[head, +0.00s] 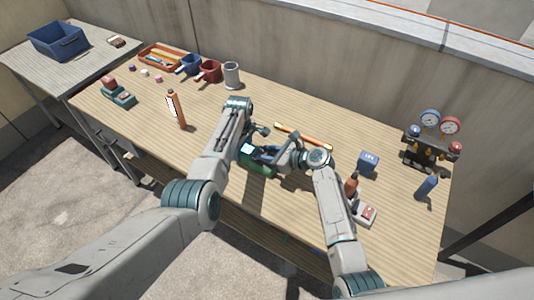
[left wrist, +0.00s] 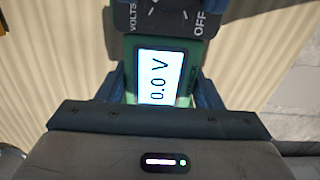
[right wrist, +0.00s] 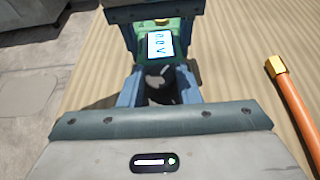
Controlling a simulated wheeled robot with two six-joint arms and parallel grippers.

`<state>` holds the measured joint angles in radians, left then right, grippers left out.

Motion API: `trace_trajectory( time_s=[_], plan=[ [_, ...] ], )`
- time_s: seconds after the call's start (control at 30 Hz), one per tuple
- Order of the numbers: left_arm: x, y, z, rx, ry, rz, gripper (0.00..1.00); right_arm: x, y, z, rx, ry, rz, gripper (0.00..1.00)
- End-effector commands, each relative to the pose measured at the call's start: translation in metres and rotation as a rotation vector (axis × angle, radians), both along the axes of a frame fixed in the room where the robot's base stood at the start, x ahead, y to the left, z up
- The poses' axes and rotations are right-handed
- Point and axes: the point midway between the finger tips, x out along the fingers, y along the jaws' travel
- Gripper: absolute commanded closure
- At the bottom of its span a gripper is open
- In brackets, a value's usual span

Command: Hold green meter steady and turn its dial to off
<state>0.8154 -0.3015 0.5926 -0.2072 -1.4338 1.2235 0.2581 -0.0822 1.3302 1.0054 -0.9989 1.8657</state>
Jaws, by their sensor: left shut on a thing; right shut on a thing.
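The green meter (head: 258,168) lies on the wooden bench in front of me. In the left wrist view its lit screen (left wrist: 160,76) reads 0.0 V, with a dark dial face (left wrist: 165,18) marked VOLTS and OFF above it. My left gripper (left wrist: 160,88) is shut on the meter's body, one blue finger along each side of the screen. My right gripper (right wrist: 157,84) is shut on the meter's dial (right wrist: 160,76) at the other end. The screen also shows in the right wrist view (right wrist: 161,44). The dial's exact setting is hard to make out.

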Motion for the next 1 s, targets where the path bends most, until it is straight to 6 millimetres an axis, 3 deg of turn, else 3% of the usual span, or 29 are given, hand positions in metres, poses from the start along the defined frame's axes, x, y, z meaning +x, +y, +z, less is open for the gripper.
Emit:
trace_trajectory(
  time_s=[0.33,0.37,0.47,0.77,1.0],
  plan=[
    [0.000,-0.001,0.001,-0.001,-0.001,0.000,0.77,0.000,-0.001,-0.002,-0.002,0.001,0.016,0.93],
    [0.000,-0.001,0.001,-0.001,-0.001,0.000,0.77,0.000,-0.001,-0.002,-0.002,0.001,0.016,0.64],
    [0.000,0.000,0.001,-0.001,-0.001,0.000,0.77,0.000,-0.001,-0.001,-0.002,0.001,0.016,0.48],
    [0.000,-0.001,0.001,-0.001,-0.001,0.000,0.77,0.000,-0.001,0.002,-0.001,-0.001,0.016,0.48],
    [0.000,-0.001,0.001,-0.001,-0.001,0.000,0.77,0.001,-0.001,0.037,-0.001,-0.006,0.015,0.48]
  ],
)
